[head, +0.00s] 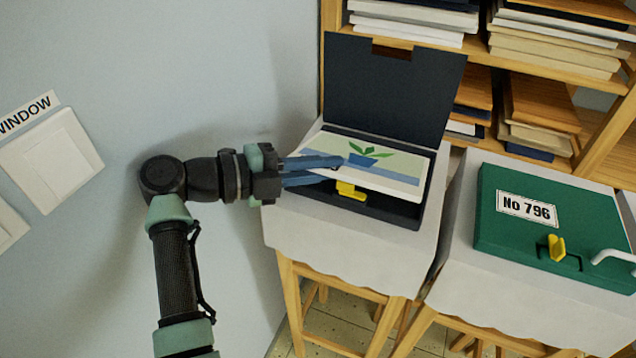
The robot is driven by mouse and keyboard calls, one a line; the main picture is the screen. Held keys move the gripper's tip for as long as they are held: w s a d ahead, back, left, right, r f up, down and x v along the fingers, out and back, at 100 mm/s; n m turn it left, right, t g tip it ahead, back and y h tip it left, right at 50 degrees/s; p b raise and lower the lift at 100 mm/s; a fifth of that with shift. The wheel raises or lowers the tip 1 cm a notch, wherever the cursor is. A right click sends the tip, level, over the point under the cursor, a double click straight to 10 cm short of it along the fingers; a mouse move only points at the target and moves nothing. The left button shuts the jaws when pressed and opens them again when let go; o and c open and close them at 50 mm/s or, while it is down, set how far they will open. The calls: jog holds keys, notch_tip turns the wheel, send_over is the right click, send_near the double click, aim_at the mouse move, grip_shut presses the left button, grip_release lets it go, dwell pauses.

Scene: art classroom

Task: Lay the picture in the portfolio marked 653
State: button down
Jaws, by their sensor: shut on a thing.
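The picture (390,162), a pale panel with a green plant in a blue pot, is tilted over an open dark portfolio (391,90). My gripper (338,168) comes from the left and is shut on the picture's left edge. The picture covers much of the portfolio's lower half; I cannot tell whether it touches the inside. The portfolio's lid stands up at the back, and a yellow latch (350,191) shows at its front. No number is visible on this portfolio from here.
A closed green case (520,240) marked "No 796", with a yellow latch and white handle, lies on a cloth-covered stand to the right. Wooden shelves (470,62) with stacked boards stand behind. A wall with a white switch plate (52,160) labelled "WINDOW" is at left.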

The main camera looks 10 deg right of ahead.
aim_at(337, 152)
jog(key=shift+w+d+f+b, duration=0.2)
jog(key=shift+w+d+b, duration=0.3)
jog(key=shift+w+b, duration=0.4)
jog(key=shift+w+d+f+b, duration=0.15)
jog(key=shift+w+d+b, duration=0.45)
jog(key=shift+b, duration=0.45)
jog(key=shift+w+d+f+b, duration=0.2)
jog(key=shift+w+d+b, duration=0.25)
jog(key=shift+w+b, duration=0.45)
jog(key=shift+s+f+b, duration=0.15)
jog(key=shift+f+b, duration=0.25)
jog(key=shift+f, duration=0.55)
jog(key=shift+a+p, duration=0.1)
jog(key=shift+p, duration=0.9)
jog(key=c, duration=0.8)
grip_release()
jog(key=shift+c, duration=0.2)
notch_tip(337, 152, up, 10)
jog(key=shift+f+p, duration=0.25)
jog(key=shift+p, duration=0.2)
jog(key=shift+r, duration=0.25)
